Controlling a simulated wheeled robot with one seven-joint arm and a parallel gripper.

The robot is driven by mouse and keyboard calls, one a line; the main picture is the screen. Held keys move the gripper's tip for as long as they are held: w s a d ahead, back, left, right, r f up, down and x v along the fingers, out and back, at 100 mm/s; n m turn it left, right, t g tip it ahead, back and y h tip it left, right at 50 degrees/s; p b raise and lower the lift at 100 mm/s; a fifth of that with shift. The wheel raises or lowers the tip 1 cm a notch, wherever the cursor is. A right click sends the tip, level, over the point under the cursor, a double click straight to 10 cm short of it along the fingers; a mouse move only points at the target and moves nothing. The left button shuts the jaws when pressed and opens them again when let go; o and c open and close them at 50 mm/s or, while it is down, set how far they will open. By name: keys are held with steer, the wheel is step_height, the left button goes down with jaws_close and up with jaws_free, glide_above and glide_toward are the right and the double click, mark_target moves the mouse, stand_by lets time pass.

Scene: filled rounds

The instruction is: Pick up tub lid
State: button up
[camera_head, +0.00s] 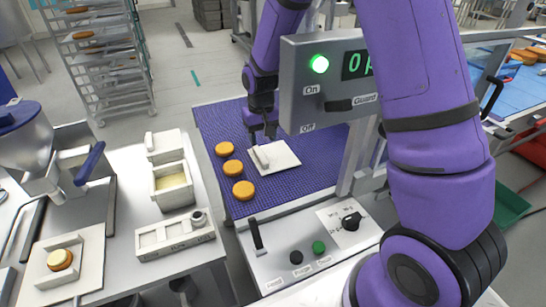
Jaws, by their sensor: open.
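A white open tub (173,188) with beige filling stands on the left bench. A white lid-like piece (167,146) with a small knob at its left side sits just behind it; I take this for the tub lid. My gripper (262,138) is open and points down over the purple belt, well to the right of the tub. It is just above a flat white board (284,158) with a raised white bar on it. I cannot tell whether the fingers touch the bar. The gripper is small and dark here, and my arm crosses the right side of the view.
Several orange rounds (232,168) lie on the purple belt (220,122). A grey machine box (330,82) with a green light stands close on the right. A hopper (22,140), a white fixture (174,236) and a board with a round (60,259) are on the left bench.

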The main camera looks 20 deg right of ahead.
mark_target(261, 155)
steer(key=shift+w+a+f, duration=0.1)
steer(key=shift+a+f, duration=0.05)
steer(key=shift+f, duration=1.65)
steer(key=shift+w+a+f, duration=0.1)
steer(key=shift+f, duration=1.7)
steer(key=shift+f, duration=0.2)
jaws_close()
